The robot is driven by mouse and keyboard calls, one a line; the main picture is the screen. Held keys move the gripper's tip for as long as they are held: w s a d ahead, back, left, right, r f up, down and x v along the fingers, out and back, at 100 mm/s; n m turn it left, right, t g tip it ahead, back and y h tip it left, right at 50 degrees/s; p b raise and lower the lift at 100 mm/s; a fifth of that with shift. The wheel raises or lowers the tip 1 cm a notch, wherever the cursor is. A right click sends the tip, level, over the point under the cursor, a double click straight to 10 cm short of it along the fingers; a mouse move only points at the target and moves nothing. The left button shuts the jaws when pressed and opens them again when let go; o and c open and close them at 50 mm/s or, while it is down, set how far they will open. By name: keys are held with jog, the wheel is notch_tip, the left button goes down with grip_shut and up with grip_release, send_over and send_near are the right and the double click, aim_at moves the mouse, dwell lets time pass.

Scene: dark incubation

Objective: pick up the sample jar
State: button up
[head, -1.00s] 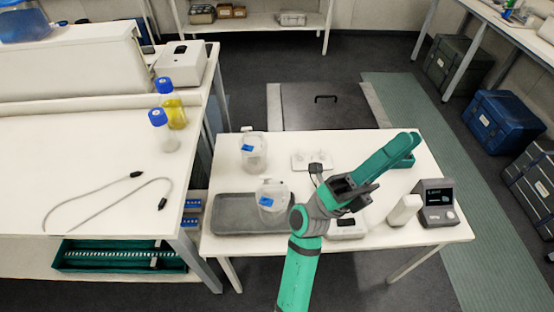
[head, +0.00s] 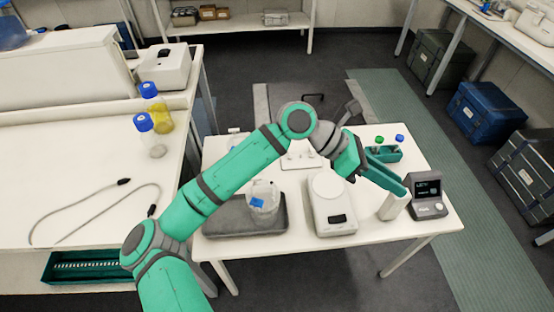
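Clear jars with blue labels show in the head view. One jar (head: 263,203) stands upright on the grey tray (head: 225,224). Another jar (head: 234,132) stands farther back and is mostly hidden behind my arm. I cannot tell which one is the sample jar. My gripper (head: 392,183) is over the right part of the table, well to the right of both jars and close above or beside a white bottle (head: 392,207). Its fingers are seen from the side, so their gap is hidden. I see no contact with a jar.
A white scale (head: 333,207) stands mid-table. A grey display device (head: 428,197) is at the right edge. A green rack (head: 384,154) with green- and blue-capped vials is behind my gripper. Bottles with blue caps (head: 157,108) stand on the left bench.

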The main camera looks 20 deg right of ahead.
jog(key=w+a+f+t+y, duration=0.2)
jog(key=w+a+f+y, duration=0.1)
jog(key=w+a+f, duration=0.15)
jog(key=t+y, duration=0.5)
jog(key=y, duration=0.2)
send_over(267, 183)
jog(key=s, duration=0.4)
jog(key=shift+n, duration=0.4)
jog(key=f, duration=1.1)
jog(key=shift+w+a+f, duration=0.25)
jog(key=shift+a+f, duration=0.1)
jog(key=shift+a, duration=0.05)
grip_shut()
jog(key=shift+r, duration=0.2)
